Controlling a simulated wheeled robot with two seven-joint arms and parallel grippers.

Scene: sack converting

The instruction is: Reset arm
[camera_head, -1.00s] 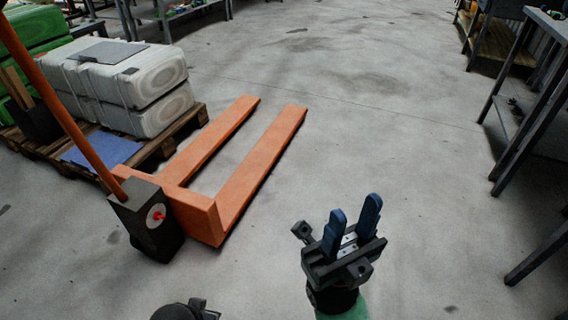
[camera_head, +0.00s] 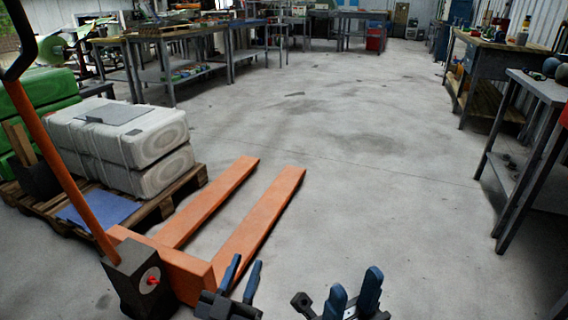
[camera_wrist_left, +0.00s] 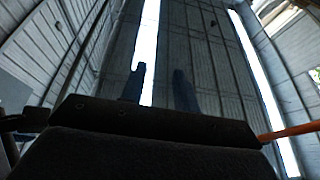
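My left gripper (camera_head: 240,284) is low in the head view, just right of the pallet jack's body. Its two blue fingers stand apart with nothing between them. In the left wrist view its fingers (camera_wrist_left: 160,88) point up toward the roof, with an empty gap. My right gripper (camera_head: 352,296) is at the bottom edge of the head view, further right. Its blue fingers are apart and empty, and its lower part is cut off by the frame.
An orange pallet jack (camera_head: 240,238) stands at the left, its forks pointing away. Behind it a wooden pallet (camera_head: 160,205) carries white wrapped bales (camera_head: 125,135). A metal table (camera_head: 535,90) stands at the right. The middle floor (camera_head: 370,190) is clear.

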